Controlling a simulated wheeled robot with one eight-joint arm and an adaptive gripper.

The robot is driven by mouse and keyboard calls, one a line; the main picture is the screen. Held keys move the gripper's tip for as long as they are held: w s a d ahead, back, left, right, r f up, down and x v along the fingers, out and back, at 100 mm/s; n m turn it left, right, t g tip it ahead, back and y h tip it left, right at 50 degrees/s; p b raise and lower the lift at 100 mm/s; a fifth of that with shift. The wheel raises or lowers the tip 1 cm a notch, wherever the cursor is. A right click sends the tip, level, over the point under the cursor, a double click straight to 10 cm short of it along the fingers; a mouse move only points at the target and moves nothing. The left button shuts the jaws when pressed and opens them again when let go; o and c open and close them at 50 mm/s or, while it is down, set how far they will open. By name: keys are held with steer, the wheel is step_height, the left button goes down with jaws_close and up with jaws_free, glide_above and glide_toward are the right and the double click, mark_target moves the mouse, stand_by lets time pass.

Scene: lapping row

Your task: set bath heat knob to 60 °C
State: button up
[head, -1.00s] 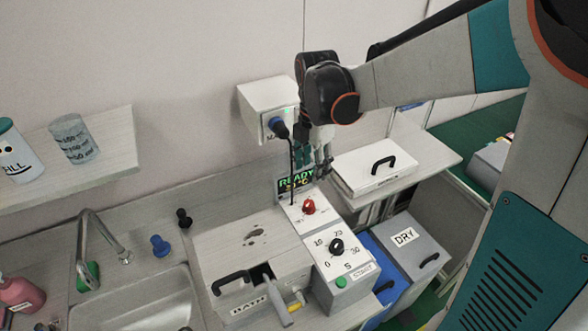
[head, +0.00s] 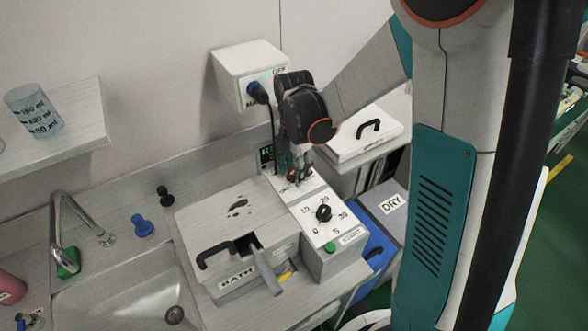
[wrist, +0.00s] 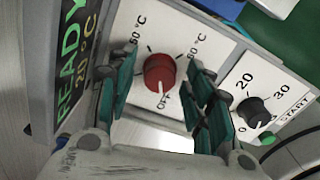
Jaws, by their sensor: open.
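The red heat knob (wrist: 158,72) sits on the white panel in the wrist view. Its pale pointer mark faces the OFF label. The display (wrist: 75,70) reads READY and what looks like 20 °C.
The black timer knob (head: 323,213) and green START button (head: 330,247) are on the same unit. The bath (head: 232,215) with a black handle is at left.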

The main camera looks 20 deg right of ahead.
steer(key=c, duration=1)
steer(key=shift+c, duration=0.2)
